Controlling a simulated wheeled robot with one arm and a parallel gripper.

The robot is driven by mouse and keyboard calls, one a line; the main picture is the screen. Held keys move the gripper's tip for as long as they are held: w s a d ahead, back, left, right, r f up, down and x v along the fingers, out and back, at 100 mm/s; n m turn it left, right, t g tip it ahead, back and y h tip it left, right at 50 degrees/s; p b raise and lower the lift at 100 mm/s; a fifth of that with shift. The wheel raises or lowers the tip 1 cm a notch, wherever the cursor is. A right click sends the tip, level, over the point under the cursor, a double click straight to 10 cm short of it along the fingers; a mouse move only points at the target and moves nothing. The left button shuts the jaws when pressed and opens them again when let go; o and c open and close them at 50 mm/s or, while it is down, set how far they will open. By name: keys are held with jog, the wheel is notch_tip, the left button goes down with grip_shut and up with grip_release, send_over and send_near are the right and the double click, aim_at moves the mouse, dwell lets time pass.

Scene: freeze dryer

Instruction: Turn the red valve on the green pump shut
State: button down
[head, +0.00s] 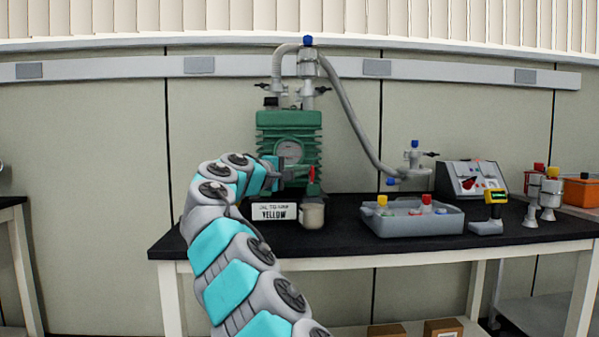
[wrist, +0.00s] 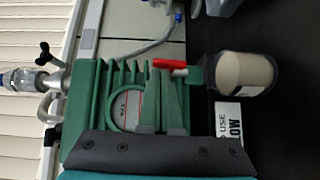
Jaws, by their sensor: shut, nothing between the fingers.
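The green pump (head: 289,132) stands on the black bench top. It fills the middle of the wrist view (wrist: 95,110), turned on its side. The red valve (head: 312,174) is a small red handle low on the pump's front right. In the wrist view the red handle (wrist: 170,64) lies crosswise just beyond my fingertips, near the clear jar. My gripper (head: 300,172) is in front of the pump, close to the left of the handle. Its two fingers (wrist: 164,78) are together and empty. Whether they touch the handle I cannot tell.
A jar (head: 312,214) hangs below the valve, and a white label sign (head: 275,213) stands beside it. A grey tray (head: 412,217) with coloured-cap bottles is to the right. A grey hose (head: 352,115) arches from the pump top. The bench's front left corner is clear.

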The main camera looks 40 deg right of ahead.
jog(key=shift+s+d+r+m+y+p, duration=0.1)
jog(key=shift+r+m+y+p, duration=0.35)
jog(key=shift+m+y+p, duration=0.4)
dwell(0.3)
